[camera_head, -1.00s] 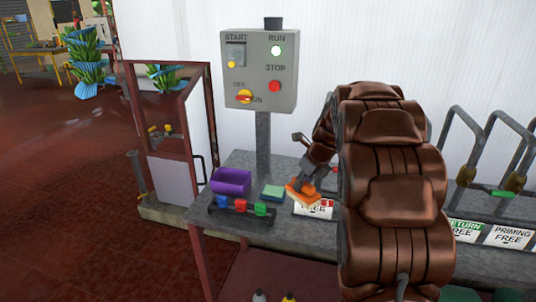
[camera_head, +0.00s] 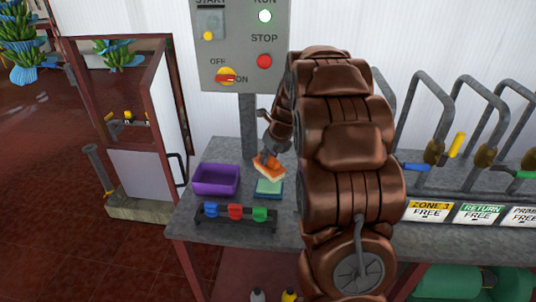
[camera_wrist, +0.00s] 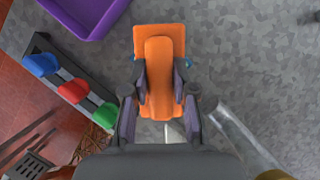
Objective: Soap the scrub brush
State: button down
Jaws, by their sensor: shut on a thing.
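An orange scrub brush (camera_head: 267,170) is in my gripper (camera_head: 268,155), with its bristle side down. In the wrist view the brush (camera_wrist: 160,45) has a raised handle strip, and the fingers of my gripper (camera_wrist: 160,85) close on its two sides. A teal-green block or pad (camera_head: 269,188), possibly the soap, lies on the grey table (camera_head: 235,157). The brush is just above and behind the pad in the head view; whether they touch I cannot tell. The pad is not clearly seen in the wrist view.
A purple open bin (camera_head: 216,181) stands left of the pad. A dark rack (camera_head: 236,222) with blue, red and green clips is in front. A control box (camera_head: 240,50) on a post rises behind. Pipes and labelled signs (camera_head: 428,211) lie to the right.

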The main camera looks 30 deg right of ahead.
aim_at(269, 168)
jog(key=shift+f+b, duration=1.9)
jog(key=shift+f, duration=0.75)
jog(key=shift+f+p, duration=0.4)
jog(key=shift+f, duration=0.15)
dwell(1.6)
jog(key=shift+r+p, duration=2.7)
jog(key=shift+r, duration=0.9)
